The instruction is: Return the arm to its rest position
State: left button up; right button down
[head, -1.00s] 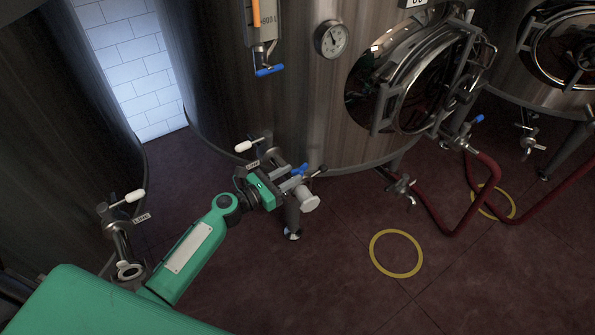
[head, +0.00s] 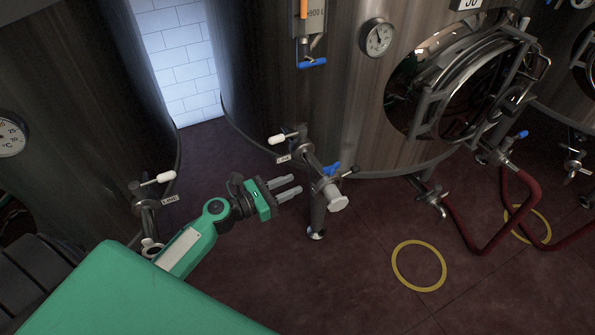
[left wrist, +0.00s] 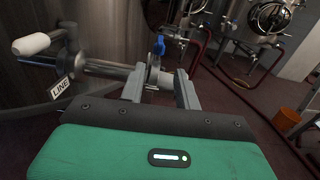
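My left gripper (head: 288,186) is green with two grey fingers. In the head view it is in the lower middle, to the left of a metal valve pipe with a blue handle (head: 331,169). The fingers are apart with nothing between them. In the left wrist view the two fingers (left wrist: 162,88) also stand apart and empty, with the valve pipe (left wrist: 108,71) and its white-tipped lever (left wrist: 31,44) beyond and to the left. My right gripper is not in view.
Large steel tanks (head: 290,110) stand behind the valve pipe. Another valve with a white lever (head: 165,177) stands near my left forearm. Red hoses (head: 520,195) and yellow floor rings (head: 419,266) lie to the right. An orange bucket (left wrist: 286,118) shows in the left wrist view.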

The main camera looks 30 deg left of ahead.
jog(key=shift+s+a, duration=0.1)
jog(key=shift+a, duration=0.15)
